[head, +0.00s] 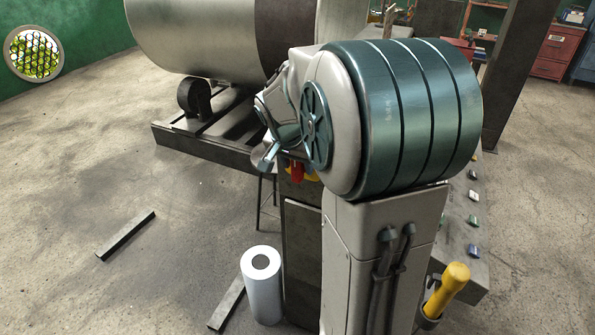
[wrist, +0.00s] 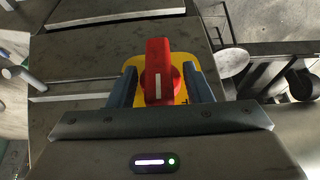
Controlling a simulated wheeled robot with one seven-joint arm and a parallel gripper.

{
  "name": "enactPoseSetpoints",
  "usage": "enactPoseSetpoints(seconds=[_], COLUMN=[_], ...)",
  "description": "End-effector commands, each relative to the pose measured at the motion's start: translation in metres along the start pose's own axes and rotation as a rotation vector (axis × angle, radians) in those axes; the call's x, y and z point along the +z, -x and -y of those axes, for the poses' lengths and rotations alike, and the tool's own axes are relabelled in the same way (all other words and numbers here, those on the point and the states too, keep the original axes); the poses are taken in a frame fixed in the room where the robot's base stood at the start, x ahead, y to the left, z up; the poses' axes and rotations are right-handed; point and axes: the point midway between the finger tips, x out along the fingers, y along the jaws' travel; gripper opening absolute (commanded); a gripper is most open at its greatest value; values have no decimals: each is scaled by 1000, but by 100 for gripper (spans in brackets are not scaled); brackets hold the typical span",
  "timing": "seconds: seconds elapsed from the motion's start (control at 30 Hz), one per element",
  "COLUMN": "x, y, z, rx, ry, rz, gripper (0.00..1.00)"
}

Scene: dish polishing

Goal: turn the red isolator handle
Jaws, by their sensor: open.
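The red isolator handle (wrist: 157,60) stands out from a yellow plate (wrist: 183,58) on a grey cabinet face in the wrist view. It has a white stripe, which runs up and down in the picture. My gripper (wrist: 159,72) is open, with one finger on each side of the handle. Yellow shows between handle and fingers, so neither seems to touch it. In the head view the red handle (head: 297,172) and the yellow plate (head: 313,176) show only partly below my wrist. My arm hides the rest of them and most of my gripper (head: 281,160).
A large metal cylinder (head: 195,40) on a dark frame stands behind the cabinet (head: 303,255). A white roll (head: 262,290) stands on the floor beside it. A yellow-handled tool (head: 452,283) is at lower right. Dark bars (head: 125,234) lie on the otherwise open floor at left.

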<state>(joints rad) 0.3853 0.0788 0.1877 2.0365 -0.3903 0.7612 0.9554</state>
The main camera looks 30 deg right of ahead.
Motion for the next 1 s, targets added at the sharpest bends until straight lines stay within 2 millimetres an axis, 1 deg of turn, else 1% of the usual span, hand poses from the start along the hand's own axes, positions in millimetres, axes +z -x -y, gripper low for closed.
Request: enactPoseSetpoints(seconds=[0.03,0.1,0.43,0.47,0.5,0.53,0.57,0.83,1.0], x=[1,1,-1,-1,-1,-1,-1,0,1], y=[-7,-11,-14,-14,-14,-14,-14,-14,-15], z=[-1,-2,-4,-4,-4,-4,-4,-3,-1], rx=[0,0,2,2,2,2,2,16,68], ry=[-1,-1,-4,-5,-5,-5,-5,4,27], rz=[0,0,0,0,0,0,0,0,-1], gripper=[45,45,45,43,32,23,19,19,19])
